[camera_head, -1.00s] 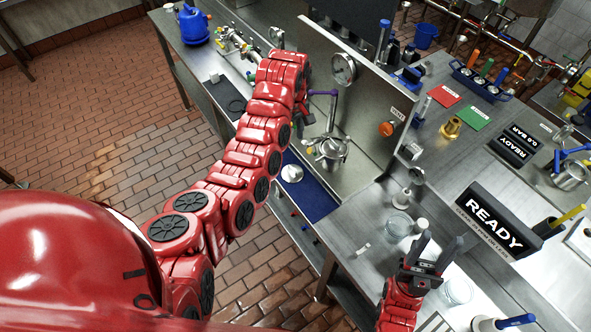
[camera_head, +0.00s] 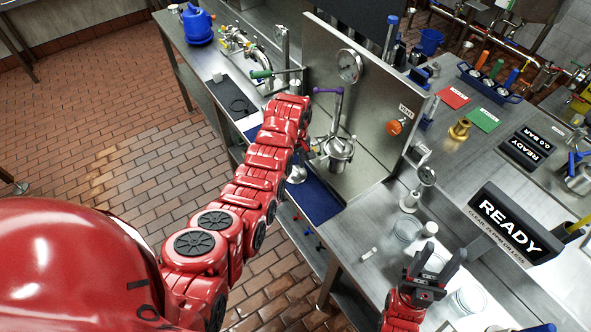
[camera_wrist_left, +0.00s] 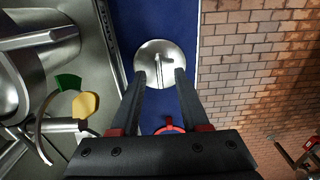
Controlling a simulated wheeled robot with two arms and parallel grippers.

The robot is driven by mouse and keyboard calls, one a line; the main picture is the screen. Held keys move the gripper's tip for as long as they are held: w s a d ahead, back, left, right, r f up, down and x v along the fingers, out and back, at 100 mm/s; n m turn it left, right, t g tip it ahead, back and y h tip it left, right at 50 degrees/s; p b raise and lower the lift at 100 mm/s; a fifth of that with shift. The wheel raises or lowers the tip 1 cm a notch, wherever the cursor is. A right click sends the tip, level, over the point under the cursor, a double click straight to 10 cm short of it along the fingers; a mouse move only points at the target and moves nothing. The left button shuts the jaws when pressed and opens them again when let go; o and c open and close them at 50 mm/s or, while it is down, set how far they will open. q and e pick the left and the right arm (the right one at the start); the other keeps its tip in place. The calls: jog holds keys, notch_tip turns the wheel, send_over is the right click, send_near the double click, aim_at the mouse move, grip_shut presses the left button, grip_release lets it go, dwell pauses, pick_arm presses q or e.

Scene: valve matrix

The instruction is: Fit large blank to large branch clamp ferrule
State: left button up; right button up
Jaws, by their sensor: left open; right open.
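The large blank is a round shiny metal disc with a small upright tab. It lies on the blue mat (camera_head: 318,205) and shows in the head view (camera_head: 297,174) and the left wrist view (camera_wrist_left: 160,88). My left gripper (camera_wrist_left: 160,75) is open above the blank, one finger toward each side of the tab; I cannot tell whether they touch. In the head view my left arm hides most of that gripper. A steel branch fitting (camera_head: 338,151) with a clamp stands on the panel beside the mat; its ferrule face is not clear. My right gripper (camera_head: 439,255) is open and empty over the right bench.
A steel panel with a gauge (camera_head: 349,66) and a purple-handled valve (camera_head: 330,91) rises behind the mat. Glass dishes (camera_head: 407,229) and a READY sign (camera_head: 508,222) stand near my right gripper.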

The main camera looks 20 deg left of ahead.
pick_arm(q)
jog(key=shift+f, duration=0.55)
grip_shut()
dwell(1.0)
